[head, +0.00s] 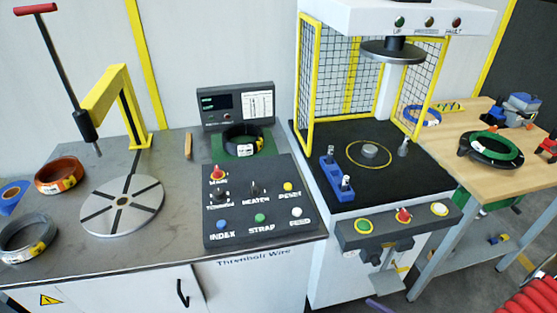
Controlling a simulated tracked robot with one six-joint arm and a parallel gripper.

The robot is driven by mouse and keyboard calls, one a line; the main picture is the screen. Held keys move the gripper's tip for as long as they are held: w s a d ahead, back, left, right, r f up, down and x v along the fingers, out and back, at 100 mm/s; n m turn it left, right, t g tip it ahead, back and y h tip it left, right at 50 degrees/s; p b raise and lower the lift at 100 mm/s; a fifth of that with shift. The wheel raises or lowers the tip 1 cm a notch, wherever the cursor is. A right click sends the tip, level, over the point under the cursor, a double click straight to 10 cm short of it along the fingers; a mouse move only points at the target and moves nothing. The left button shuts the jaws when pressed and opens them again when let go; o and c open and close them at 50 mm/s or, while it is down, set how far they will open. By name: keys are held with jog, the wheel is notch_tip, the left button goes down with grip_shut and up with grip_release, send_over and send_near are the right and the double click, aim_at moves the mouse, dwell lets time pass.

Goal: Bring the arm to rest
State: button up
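No part of my arm or gripper can be made out with certainty in the head view, so its pose and fingers are not shown. In front of the view stands a grey workbench (150,262) with a round slotted turntable (122,205) and a control panel (262,205). A dark coil (243,138) lies on a green pad behind the panel. A copper-coloured coil (61,176) and a grey coil (28,238) lie left of the turntable.
A yellow post (103,95) with a red-handled rod (58,60) rises over the bench. A press with yellow mesh guards (308,80) stands in the middle. A wooden table (450,150) at right holds a green coil (490,147). Red coiled material (535,300) fills the lower right corner.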

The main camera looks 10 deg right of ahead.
jog(key=s+a+r+n+g+h, duration=0.1)
jog(key=a+r+n+g+h, duration=0.25)
jog(key=r+n+g, duration=0.6)
jog(key=a+r+n+g+h, duration=0.35)
jog(key=r+n, duration=0.75)
jog(key=r, duration=0.6)
jog(key=a+r+n+t+h, duration=0.1)
jog(key=a+r+n, duration=0.3)
jog(key=r, duration=0.5)
jog(key=w+a+r+n+t+h, duration=0.1)
jog(key=a+r+n+t, duration=0.3)
jog(key=a+r, duration=0.5)
jog(key=shift+t+h, duration=0.3)
jog(key=shift+h, duration=0.1)
